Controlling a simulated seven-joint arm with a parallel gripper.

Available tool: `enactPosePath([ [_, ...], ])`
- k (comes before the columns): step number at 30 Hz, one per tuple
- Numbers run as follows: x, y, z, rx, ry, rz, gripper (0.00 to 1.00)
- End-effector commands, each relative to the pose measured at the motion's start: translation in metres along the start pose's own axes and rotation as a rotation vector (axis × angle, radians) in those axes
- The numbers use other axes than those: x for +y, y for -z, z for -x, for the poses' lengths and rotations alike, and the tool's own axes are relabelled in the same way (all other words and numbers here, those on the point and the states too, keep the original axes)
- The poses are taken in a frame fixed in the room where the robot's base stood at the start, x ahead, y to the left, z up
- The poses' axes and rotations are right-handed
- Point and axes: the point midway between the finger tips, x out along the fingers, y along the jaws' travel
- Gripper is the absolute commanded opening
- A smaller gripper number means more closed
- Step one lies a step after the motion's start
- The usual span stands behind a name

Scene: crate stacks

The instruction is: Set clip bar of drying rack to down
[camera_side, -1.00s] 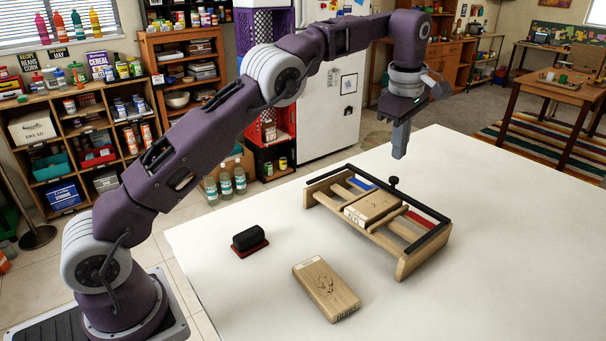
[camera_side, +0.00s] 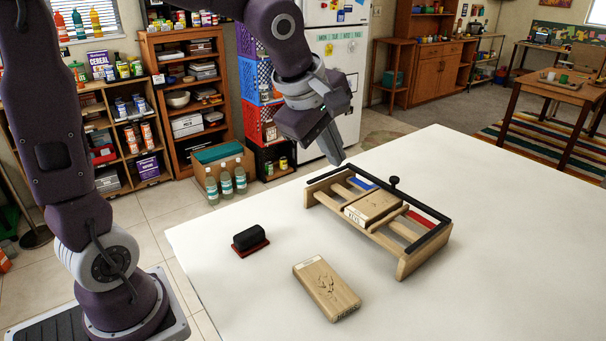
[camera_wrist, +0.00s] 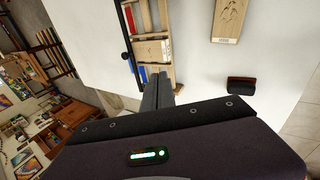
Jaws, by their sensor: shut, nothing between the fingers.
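The drying rack (camera_side: 402,264) is a pale wooden frame with slats on the white table; it also shows in the wrist view (camera_wrist: 166,18). Its black clip bar (camera_side: 420,206) runs along the far long edge, with black arms along both end rails and a black knob (camera_side: 394,181) standing up from it. The bar shows in the wrist view (camera_wrist: 127,35) left of the slats. A wooden block (camera_side: 371,206) lies in the rack. My gripper (camera_side: 339,160) is shut and empty, above and behind the rack's far left corner; its fingers (camera_wrist: 157,78) overlap the rack's end in the wrist view.
Another wooden block (camera_side: 326,288) lies flat on the table (camera_side: 480,290) in front of the rack. A black eraser-like object on a red base (camera_side: 250,240) lies to the left. Blue (camera_side: 361,183) and red (camera_side: 418,219) strips show in the rack. The table's right side is clear.

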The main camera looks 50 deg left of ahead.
Motion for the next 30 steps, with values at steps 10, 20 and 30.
enactPosePath([
  [10,-0.039,0.005,0.002,-0.02,-0.334,0.024,0.0],
  [20,-0.073,0.006,0.018,-0.005,-0.326,-0.051,0.0],
  [30,-0.162,0.028,0.075,0.037,-0.075,-1.23,0.0],
])
